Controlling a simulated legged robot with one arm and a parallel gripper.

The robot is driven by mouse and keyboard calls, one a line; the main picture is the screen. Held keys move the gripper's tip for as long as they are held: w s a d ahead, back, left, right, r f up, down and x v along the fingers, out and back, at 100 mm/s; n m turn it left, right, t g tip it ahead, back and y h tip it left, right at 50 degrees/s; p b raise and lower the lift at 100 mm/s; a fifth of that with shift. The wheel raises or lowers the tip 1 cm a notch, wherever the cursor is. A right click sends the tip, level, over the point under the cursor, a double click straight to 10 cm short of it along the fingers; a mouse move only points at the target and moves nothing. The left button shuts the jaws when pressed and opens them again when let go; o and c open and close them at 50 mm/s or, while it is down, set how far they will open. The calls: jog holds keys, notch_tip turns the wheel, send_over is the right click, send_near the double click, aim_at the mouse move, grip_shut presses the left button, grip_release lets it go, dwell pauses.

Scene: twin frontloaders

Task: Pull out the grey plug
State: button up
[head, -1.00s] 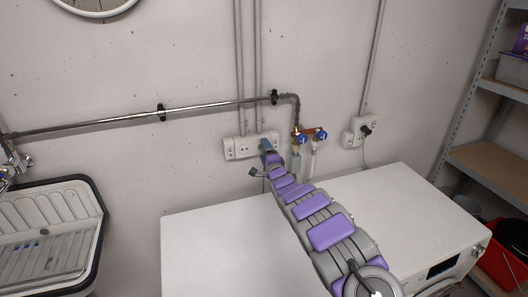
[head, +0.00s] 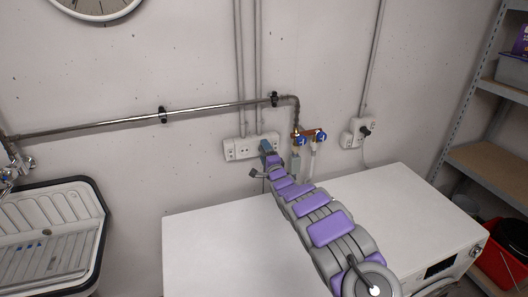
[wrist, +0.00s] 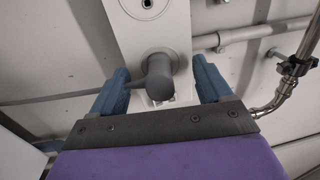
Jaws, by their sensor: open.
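The grey plug (wrist: 158,78) sits in the white socket strip in the wrist view, between the two blue fingers of my gripper (wrist: 160,88). The fingers are open, with a gap on each side of the plug. In the head view my gripper (head: 266,147) is at the right part of the socket strip (head: 240,149) on the wall, and my arm hides the grey plug there.
A black plug (head: 366,131) is in another socket (head: 353,138) to the right. Blue-handled taps (head: 310,137) and a pipe are just right of my gripper. White machine tops (head: 215,235) lie below. A sink (head: 50,230) is at the left, shelves (head: 490,165) at the right.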

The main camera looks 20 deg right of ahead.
jog(key=shift+c, duration=0.3)
jog(key=c, duration=1.3)
jog(key=shift+s+f+p, duration=0.2)
jog(key=shift+s+p, duration=1.3)
jog(key=shift+p, duration=0.1)
jog(key=shift+s+f+p, duration=0.15)
jog(key=shift+s+p, duration=1.3)
jog(key=shift+p, duration=0.15)
